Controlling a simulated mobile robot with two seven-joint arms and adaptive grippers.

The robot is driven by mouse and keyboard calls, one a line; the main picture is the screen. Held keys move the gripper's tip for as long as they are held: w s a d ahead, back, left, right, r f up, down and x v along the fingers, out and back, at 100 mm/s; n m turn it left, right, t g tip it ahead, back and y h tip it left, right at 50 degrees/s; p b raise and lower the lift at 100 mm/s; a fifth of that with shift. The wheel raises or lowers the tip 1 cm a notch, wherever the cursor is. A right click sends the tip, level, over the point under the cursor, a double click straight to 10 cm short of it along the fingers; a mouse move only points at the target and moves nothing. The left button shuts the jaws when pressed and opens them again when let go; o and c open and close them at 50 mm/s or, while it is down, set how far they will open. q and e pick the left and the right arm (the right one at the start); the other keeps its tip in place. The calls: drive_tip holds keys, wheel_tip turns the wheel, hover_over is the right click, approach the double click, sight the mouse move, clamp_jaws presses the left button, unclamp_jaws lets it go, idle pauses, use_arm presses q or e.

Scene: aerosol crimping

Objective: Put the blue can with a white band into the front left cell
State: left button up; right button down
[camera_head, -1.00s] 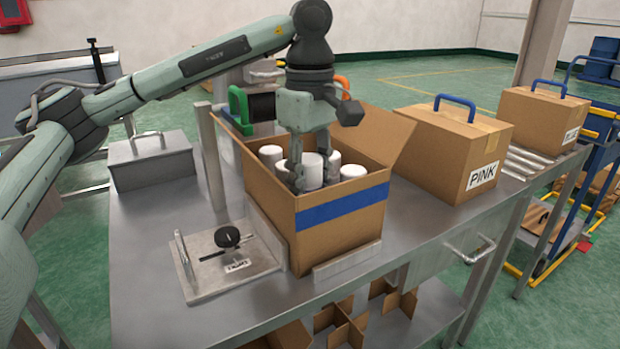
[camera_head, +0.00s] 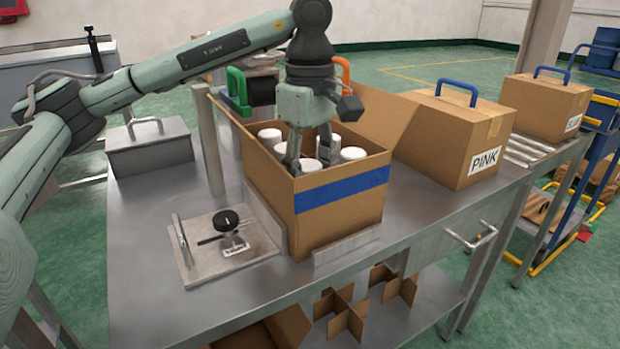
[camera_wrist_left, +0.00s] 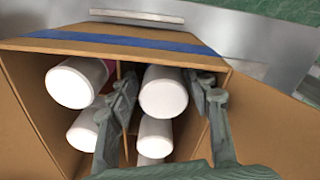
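The open cardboard box (camera_head: 340,208) with a blue stripe stands on the bench and holds several white-topped cans. My left gripper (camera_head: 309,163) reaches down into it, fingers spread around one white-topped can (camera_head: 311,165) near the front left. In the left wrist view, this can (camera_wrist_left: 163,92) stands between the fingers (camera_wrist_left: 160,85), with small gaps showing, so the gripper looks open. Its body colour and band are hidden. Another white-topped can (camera_wrist_left: 75,82), with a pink tint beside it, is across a divider (camera_wrist_left: 130,125). My right gripper is not in view.
A box labelled PINK (camera_head: 455,135) stands to the right, another closed box (camera_head: 545,105) beyond it. A metal plate with a black knob (camera_head: 227,222) lies left of the open box. A grey case (camera_head: 150,150) stands at the back left. Cardboard dividers (camera_head: 347,315) lie below.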

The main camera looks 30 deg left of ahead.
use_arm(q)
drive_tip(key=shift+o, duration=0.3)
wheel_tip(320, 180, up, 12)
idle(0.5)
drive_tip(key=shift+f, duration=0.1)
idle(0.5)
